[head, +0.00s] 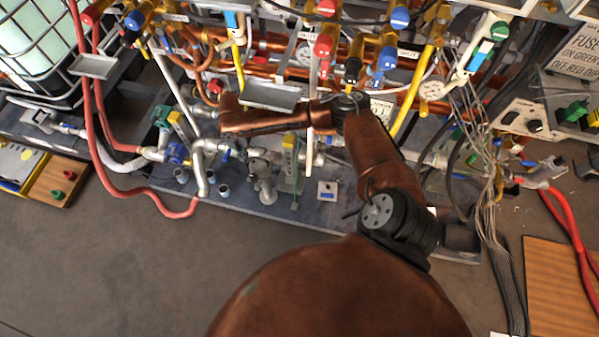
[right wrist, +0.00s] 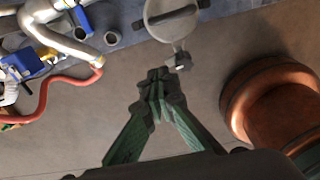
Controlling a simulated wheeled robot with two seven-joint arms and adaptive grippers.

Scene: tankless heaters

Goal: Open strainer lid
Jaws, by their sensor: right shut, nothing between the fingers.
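A grey strainer (right wrist: 172,17) is at the top of the right wrist view, partly cut off by the frame edge. A rounded grey body with a bar across it shows, with a small dark knob-like piece (right wrist: 182,62) at its lower end. I cannot tell exactly where its lid begins or whether it is open. In the head view the strainer (head: 265,187) seems to be the grey fitting at the front of the base. My right gripper (right wrist: 158,75) is shut and empty, its green fingers together just below and left of the knob-like piece. Contact is unclear. My left gripper is not in view.
A pale pipe (right wrist: 80,46) and a red hose (right wrist: 45,98) lie left of the strainer. Copper pipes, coloured valves and a small tray (head: 270,96) crowd the back in the head view. Loose cables (head: 488,200) hang at right. The floor (head: 130,260) in front is clear.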

